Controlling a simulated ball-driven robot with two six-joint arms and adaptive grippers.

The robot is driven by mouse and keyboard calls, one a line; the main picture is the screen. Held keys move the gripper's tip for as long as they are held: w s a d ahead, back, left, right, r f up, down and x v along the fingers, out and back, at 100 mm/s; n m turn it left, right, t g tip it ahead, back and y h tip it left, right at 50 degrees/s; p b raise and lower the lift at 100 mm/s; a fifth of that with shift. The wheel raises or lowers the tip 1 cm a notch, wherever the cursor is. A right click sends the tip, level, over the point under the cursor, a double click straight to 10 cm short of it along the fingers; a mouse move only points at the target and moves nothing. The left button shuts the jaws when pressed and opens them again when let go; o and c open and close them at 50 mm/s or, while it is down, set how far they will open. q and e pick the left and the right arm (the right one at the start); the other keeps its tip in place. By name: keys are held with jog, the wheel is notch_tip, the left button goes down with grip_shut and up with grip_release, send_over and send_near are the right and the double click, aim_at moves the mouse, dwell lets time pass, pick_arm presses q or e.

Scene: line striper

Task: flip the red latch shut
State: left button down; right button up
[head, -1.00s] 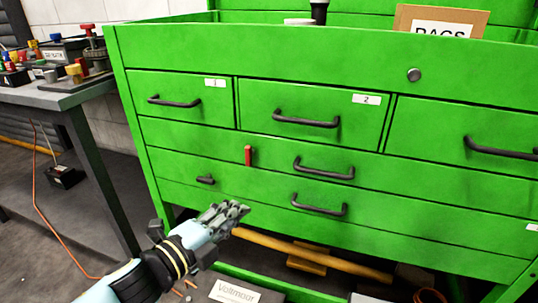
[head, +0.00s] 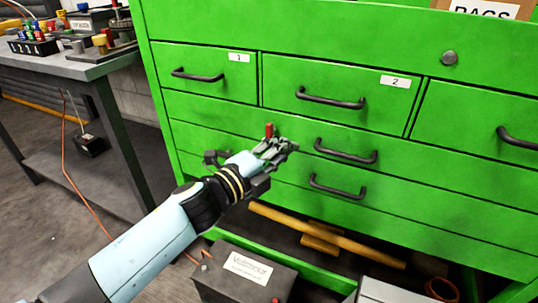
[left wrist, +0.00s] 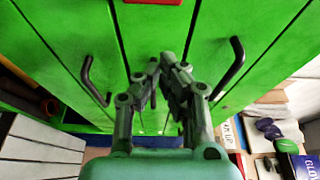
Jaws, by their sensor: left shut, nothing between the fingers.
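The small red latch (head: 269,130) stands upright on the green cabinet front, below the drawer labelled 2 and left of a black handle. My left gripper (head: 284,146) is shut and empty, right in front of the latch; its fingers hide the latch's lower part. I cannot tell whether they touch it. In the left wrist view the shut fingers (left wrist: 167,62) point toward the green drawer fronts, and a red piece (left wrist: 153,2), likely the latch, shows at the top edge. My right gripper is not in view.
Black drawer handles (head: 346,151) stick out close to the right of my left gripper. A dark box with a white label (head: 243,270) sits below my forearm. A workbench (head: 80,68) with several coloured parts stands at the left. A wooden handle (head: 325,234) lies under the cabinet.

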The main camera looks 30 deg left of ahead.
aim_at(271, 132)
pick_arm(q)
jog(key=x, duration=0.3)
jog(key=shift+w+d, duration=0.1)
jog(key=shift+w, duration=0.3)
jog(key=shift+s+a+b, duration=0.15)
jog(key=shift+a+b, duration=0.25)
jog(key=shift+a, duration=1.6)
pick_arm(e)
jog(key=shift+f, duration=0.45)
